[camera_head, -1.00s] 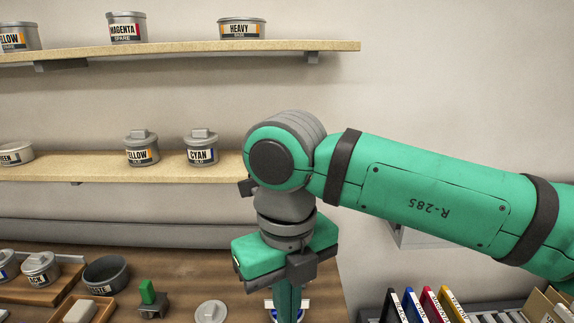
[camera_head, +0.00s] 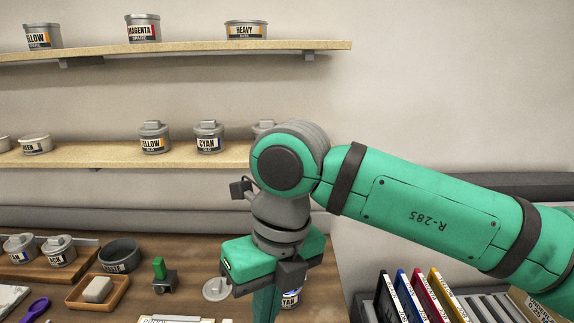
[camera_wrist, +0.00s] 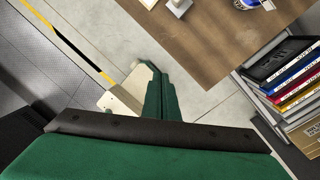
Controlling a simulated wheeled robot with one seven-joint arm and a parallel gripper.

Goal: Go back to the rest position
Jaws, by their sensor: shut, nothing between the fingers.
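My green arm reaches in from the right in the head view, with my gripper (camera_head: 266,303) pointing down at the near part of the wooden bench. Its fingertips run past the bottom edge there. In the wrist view my gripper (camera_wrist: 158,98) has its green fingers together with nothing between them, over the grey floor beside the bench edge. A can with a blue label (camera_head: 291,298) stands on the bench just right of the fingers, partly hidden.
Two wall shelves (camera_head: 190,52) carry several ink cans. The bench (camera_head: 190,250) holds a dark bowl (camera_head: 120,255), a tray with a pale block (camera_head: 97,290), a green-handled tool (camera_head: 160,270) and a grey lid (camera_head: 215,289). A rack of coloured folders (camera_head: 415,297) stands right.

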